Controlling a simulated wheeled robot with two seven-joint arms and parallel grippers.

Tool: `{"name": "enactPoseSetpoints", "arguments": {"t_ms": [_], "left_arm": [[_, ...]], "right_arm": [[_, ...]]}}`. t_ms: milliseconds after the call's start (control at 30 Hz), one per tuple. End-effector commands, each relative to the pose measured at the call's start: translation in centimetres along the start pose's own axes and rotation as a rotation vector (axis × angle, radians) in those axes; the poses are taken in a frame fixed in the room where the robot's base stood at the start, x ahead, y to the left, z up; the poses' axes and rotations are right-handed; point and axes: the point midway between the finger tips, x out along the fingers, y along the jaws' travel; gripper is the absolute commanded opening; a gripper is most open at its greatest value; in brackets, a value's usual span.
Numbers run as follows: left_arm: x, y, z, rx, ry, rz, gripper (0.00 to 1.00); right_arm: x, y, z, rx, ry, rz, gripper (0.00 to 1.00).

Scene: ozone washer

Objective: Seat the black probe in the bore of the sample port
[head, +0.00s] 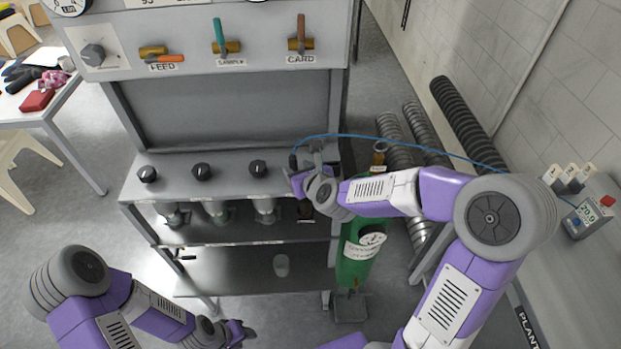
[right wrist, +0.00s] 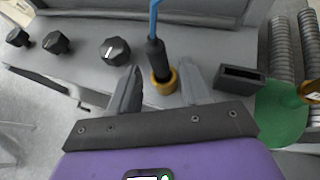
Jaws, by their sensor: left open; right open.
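The black probe (right wrist: 155,54), with a blue cable at its top, stands nearly upright with its lower end in the brass ring of the sample port (right wrist: 163,82) in the right wrist view. How deep it sits is hidden. My right gripper (right wrist: 155,92) is open, its fingers apart on either side of the probe and port, with gaps showing. In the head view the right gripper (head: 300,178) is at the shelf's right end, where the probe (head: 293,161) shows small and dark. My left gripper (head: 240,332) is open and empty, low and left of centre, away from the panel.
A black slotted box (right wrist: 240,80) sits right of the port. Black knobs (head: 202,172) line the shelf to the left. The blue cable (head: 420,143) runs to a wall meter (head: 588,217). A green cylinder (head: 357,262) stands below right.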

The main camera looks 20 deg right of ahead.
Motion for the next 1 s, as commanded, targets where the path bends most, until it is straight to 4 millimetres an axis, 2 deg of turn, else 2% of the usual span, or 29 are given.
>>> {"name": "enactPoseSetpoints", "arguments": {"t_ms": [200, 500, 800, 933, 1000], "left_arm": [[0.4, -0.1, 0.0, 0.000, 0.000, 0.000, 0.43], [0.7, -0.3, 0.0, 0.000, 0.000, 0.000, 0.43], [0.8, -0.3, 0.0, 0.000, 0.000, 0.000, 0.43], [0.8, -0.3, 0.0, 0.000, 0.000, 0.000, 0.43], [0.8, -0.3, 0.0, 0.000, 0.000, 0.000, 0.43]], "right_arm": [[-3.7, 0.0, 0.0, -0.002, -0.002, -0.003, 0.47], [-7.8, 0.0, 0.0, -0.003, -0.003, -0.002, 0.47], [-9.6, 0.0, 0.0, 0.000, 0.000, 0.000, 0.47], [-9.5, 0.0, -0.2, -0.010, 0.006, 0.002, 0.47], [-9.0, 0.1, -1.0, -0.053, 0.025, 0.012, 0.47]]}}
